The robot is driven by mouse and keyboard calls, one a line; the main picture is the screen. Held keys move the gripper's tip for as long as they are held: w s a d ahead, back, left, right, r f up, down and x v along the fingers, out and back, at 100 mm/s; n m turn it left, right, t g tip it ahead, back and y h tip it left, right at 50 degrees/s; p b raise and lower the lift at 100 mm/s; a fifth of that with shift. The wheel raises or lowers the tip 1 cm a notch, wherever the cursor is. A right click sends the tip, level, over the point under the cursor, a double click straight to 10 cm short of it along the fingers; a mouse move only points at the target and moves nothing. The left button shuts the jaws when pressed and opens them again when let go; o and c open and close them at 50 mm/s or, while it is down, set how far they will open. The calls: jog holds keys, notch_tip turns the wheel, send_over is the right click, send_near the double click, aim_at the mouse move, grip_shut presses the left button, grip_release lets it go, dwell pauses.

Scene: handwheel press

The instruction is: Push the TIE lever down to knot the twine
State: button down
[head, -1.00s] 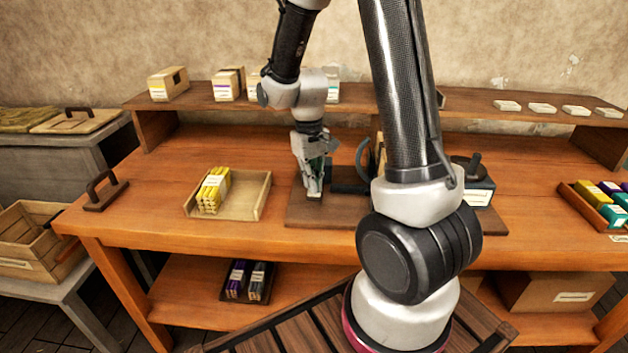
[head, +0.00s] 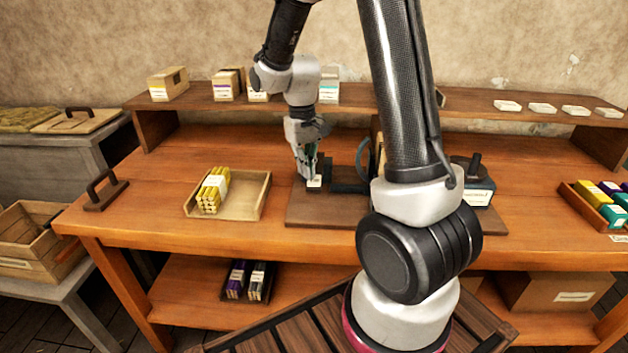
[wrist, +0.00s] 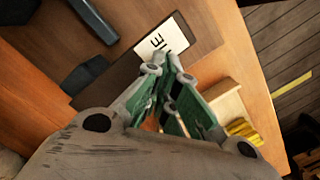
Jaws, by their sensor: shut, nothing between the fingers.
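The TIE lever is a dark bar with a white label pad (head: 314,182) at its end, on the press's brown base board (head: 320,214). In the wrist view the pad (wrist: 163,44) shows the letters "IE", and part of it is hidden behind my fingers. My gripper (head: 311,178) is shut and empty, pointing down at the label end. In the wrist view its fingertips (wrist: 170,62) overlap the pad's edge; I cannot tell whether they touch it. The curved dark arm (head: 364,158) of the press stands to the right, partly hidden by my arm.
A wooden tray (head: 256,194) with yellow bundles (head: 213,190) stands left of the base board. A dark handle block (head: 104,190) sits at the table's left end. Boxes (head: 168,84) line the back shelf. A tray of coloured blocks (head: 585,205) is at the right.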

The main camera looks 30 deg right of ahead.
notch_tip(320, 180, up, 10)
jog(key=w, duration=0.1)
jog(key=shift+r, duration=0.2)
dwell(0.5)
